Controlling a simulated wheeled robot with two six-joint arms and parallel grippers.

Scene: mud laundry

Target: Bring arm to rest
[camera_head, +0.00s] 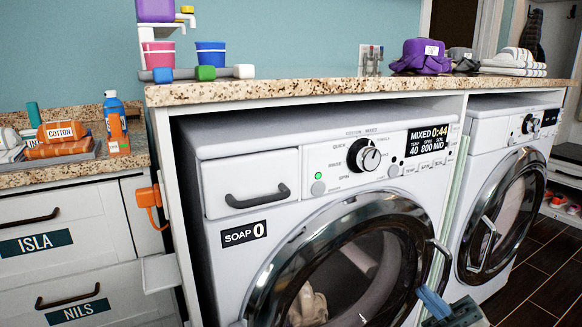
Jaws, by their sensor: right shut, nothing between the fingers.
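My right gripper (437,303) shows at the bottom edge, right of centre, with a blue-grey fingertip and a dark body. It is shut and empty, in front of the near washing machine (300,150). It is just below the handle of that machine's round door (262,285); whether it touches the door cannot be told. The rest of my right arm is out of the picture. My left gripper is not in view.
A granite counter (330,88) runs above both machines, bearing cups, a purple cloth bundle (424,57) and folded towels (515,62). A second machine (510,190) stands at right. Drawers (60,235) stand at left. Dark floor (535,275) is clear at lower right.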

